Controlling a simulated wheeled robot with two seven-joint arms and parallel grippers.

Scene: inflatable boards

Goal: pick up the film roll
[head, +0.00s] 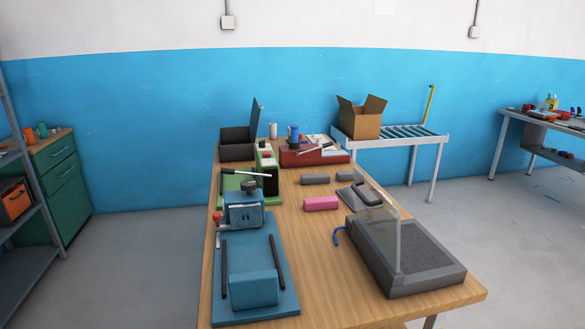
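A wooden workbench (320,262) stretches away in front of me in the head view. I cannot tell for certain which object on it is the film roll. At its far end stand a small upright pale cylinder (273,130) and a blue upright cylinder (294,132), both small in the picture. Neither of my grippers shows in the head view.
A blue machine (253,287) fills the bench's near left; a grey tray-like device (425,256) with a clear upright panel stands right. Green (241,183) and red (312,155) machines and a dark open box (237,143) stand behind. A cardboard box (360,117) sits on a roller table.

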